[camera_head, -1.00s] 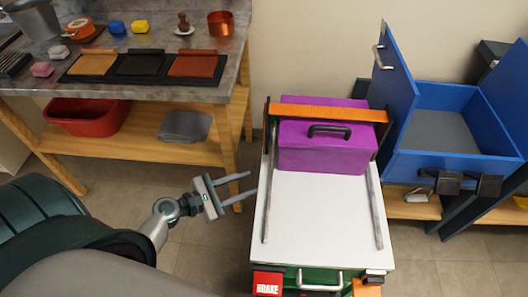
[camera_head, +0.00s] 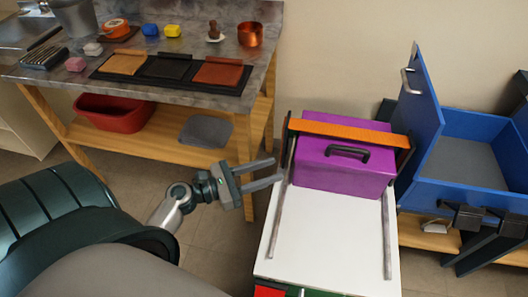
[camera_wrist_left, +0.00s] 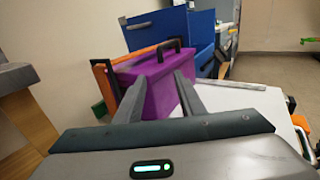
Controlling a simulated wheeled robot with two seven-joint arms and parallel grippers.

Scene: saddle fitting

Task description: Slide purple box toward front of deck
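The purple box (camera_head: 338,178) with a black handle (camera_head: 347,152) stands at the far end of the white deck (camera_head: 325,240). An orange strap or bar (camera_head: 345,134) crosses over it near its back edge. My left gripper (camera_head: 278,172) is open and empty, to the left of the box and the deck's left rail, with its fingers pointing toward the box. In the left wrist view the purple box (camera_wrist_left: 150,85) shows beyond and between the two fingers (camera_wrist_left: 158,95), and no contact is clear. My right gripper is not in view.
A blue open box (camera_head: 470,160) with a raised lid stands right of the deck. A workbench (camera_head: 200,115) with trays and small items is at the left. A red bin (camera_head: 113,113) sits on its lower shelf. The deck's front part is clear.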

